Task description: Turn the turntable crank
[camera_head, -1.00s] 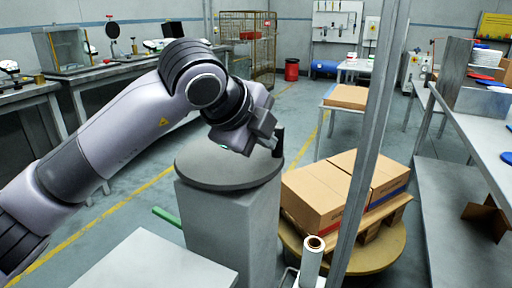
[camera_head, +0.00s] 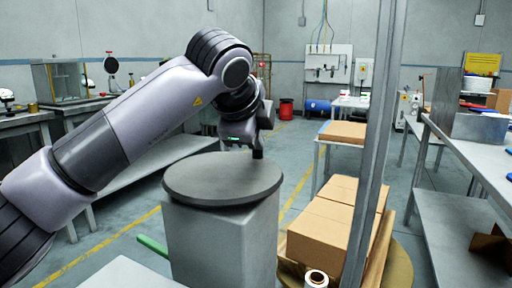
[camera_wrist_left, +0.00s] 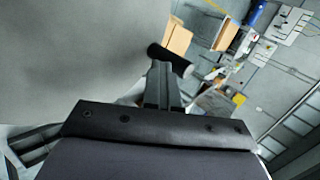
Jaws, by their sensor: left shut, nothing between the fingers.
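A grey round disc (camera_head: 215,180) lies flat on a square grey pedestal (camera_head: 222,245). A dark upright crank handle (camera_head: 257,153) stands near its far right edge. My left gripper (camera_head: 250,140) is over that edge, right beside the handle and partly hiding it. In the left wrist view its fingers (camera_wrist_left: 163,85) are shut and empty, with the dark handle (camera_wrist_left: 172,58) at their tips; I cannot tell whether they touch. A yellowish round turntable (camera_head: 398,272) bears a pallet with cardboard boxes (camera_head: 325,228). My right gripper is not in view.
A metal post (camera_head: 370,150) rises in front of the boxes. A pale roll (camera_head: 316,279) is at the bottom edge. A green bar (camera_head: 152,245) sticks out left of the pedestal. Grey shelving (camera_head: 470,150) stands at the right.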

